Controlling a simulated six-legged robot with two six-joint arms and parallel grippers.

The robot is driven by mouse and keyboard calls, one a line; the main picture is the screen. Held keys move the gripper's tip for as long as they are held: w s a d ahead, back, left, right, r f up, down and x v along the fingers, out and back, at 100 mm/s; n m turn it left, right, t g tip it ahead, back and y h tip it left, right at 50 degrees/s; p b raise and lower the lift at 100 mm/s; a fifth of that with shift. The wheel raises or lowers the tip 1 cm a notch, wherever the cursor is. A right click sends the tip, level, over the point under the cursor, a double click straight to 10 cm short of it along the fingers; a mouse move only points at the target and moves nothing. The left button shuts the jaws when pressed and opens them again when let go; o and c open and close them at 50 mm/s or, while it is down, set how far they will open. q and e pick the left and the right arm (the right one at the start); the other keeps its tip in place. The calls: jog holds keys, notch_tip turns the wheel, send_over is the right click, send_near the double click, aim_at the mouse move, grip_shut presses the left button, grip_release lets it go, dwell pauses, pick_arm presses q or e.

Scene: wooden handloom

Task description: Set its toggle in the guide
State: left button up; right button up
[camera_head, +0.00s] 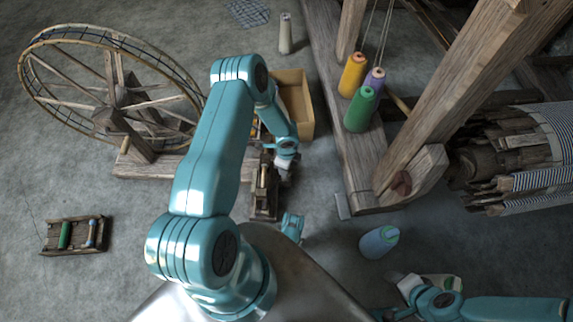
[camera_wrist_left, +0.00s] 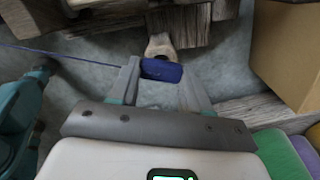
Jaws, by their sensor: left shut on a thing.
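My left gripper (camera_head: 285,168) reaches down beside a dark wooden stand (camera_head: 264,192) near the middle of the head view. In the left wrist view, its two fingers (camera_wrist_left: 160,82) are closed on a small dark blue cylinder (camera_wrist_left: 161,70), which looks like the toggle. A blue cord (camera_wrist_left: 70,56) runs from it to the left. Just beyond the toggle is a pale, rounded wooden piece (camera_wrist_left: 160,44), possibly the guide. I cannot tell whether they touch. The toggle is too small to make out in the head view. My right gripper (camera_head: 408,290) is at the lower right, its fingers unclear.
A spinning wheel (camera_head: 120,165) stands at the left, with a cardboard-coloured box (camera_head: 306,105) right of it. The loom beam (camera_head: 365,190) carries green (camera_head: 361,110), orange (camera_head: 352,75) and purple spools. A blue cone (camera_head: 379,243) and a small wooden tray (camera_head: 75,250) are on the floor.

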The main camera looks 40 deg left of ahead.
pick_arm(q)
jog(key=shift+f, duration=0.45)
pick_arm(e)
jog(key=shift+w+d+f, duration=0.1)
jog(key=shift+w+f, duration=0.25)
jog(key=shift+f, duration=0.1)
pick_arm(q)
jog(key=o, duration=1.1)
jog(key=shift+c, duration=0.2)
jog(key=shift+w+f, duration=0.1)
jog(key=shift+r, duration=0.2)
notch_tip(320, 180, up, 16)
jog(key=p, duration=0.7)
jog(key=shift+r, duration=0.1)
pick_arm(e)
jog(key=s+a+r+g, duration=0.1)
jog(key=s+r, duration=0.2)
jog(key=r, duration=0.4)
jog(key=shift+a, duration=0.15)
